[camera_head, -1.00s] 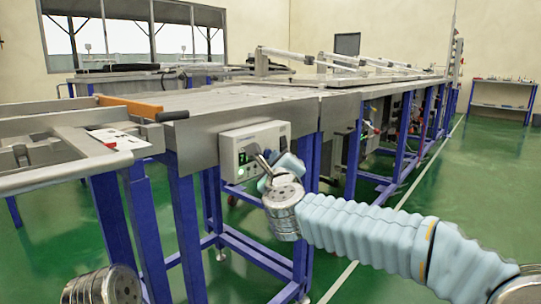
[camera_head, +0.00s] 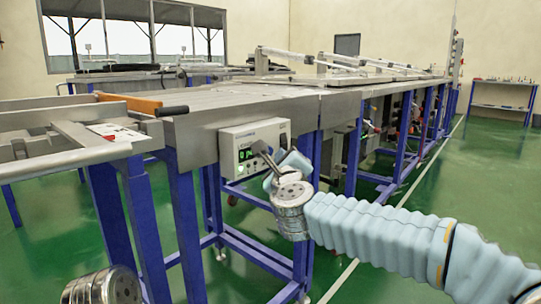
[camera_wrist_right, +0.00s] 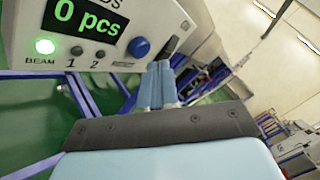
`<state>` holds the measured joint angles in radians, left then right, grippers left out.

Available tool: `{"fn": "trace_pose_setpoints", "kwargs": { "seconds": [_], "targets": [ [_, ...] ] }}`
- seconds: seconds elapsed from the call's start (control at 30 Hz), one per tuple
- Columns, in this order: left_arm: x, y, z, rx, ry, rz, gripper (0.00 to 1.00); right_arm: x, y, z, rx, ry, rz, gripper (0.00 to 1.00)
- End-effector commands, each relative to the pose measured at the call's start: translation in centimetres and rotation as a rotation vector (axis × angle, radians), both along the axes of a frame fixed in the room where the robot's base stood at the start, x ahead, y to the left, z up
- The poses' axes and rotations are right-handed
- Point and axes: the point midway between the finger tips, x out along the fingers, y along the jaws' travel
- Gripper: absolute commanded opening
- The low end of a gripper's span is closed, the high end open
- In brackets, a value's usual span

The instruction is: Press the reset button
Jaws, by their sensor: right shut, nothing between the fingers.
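A light grey control box (camera_head: 232,144) is mounted on the side of the bench. In the right wrist view its face (camera_wrist_right: 25,55) has a display reading "0 pcs", a lit green BEAM lamp (camera_wrist_right: 45,46), small buttons marked 1 and 2, and a round blue button (camera_wrist_right: 138,47). I see no readable reset label. My right gripper (camera_head: 260,148) is shut and empty in front of the box's right part. In the right wrist view its fingers (camera_wrist_right: 170,47) are just right of the blue button; contact is not visible. My left gripper's fingers are out of view.
The metal bench (camera_head: 215,105) runs above the box, with blue legs (camera_head: 184,215) below. An orange bar (camera_head: 130,104) with a black handle lies on the left part. Green floor (camera_head: 400,225) is open at right.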

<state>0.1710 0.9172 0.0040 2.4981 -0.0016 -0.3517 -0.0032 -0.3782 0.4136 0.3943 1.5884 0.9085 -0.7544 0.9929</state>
Motion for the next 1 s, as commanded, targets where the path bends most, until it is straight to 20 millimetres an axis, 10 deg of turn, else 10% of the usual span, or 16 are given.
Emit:
{"fn": "trace_pose_setpoints", "kwargs": {
  "seconds": [1.0],
  "targets": [
    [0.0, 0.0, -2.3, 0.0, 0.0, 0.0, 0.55, -2.9, -4.1, 0.0, 0.0, 0.0, 0.0, 0.0]
  ]
}}
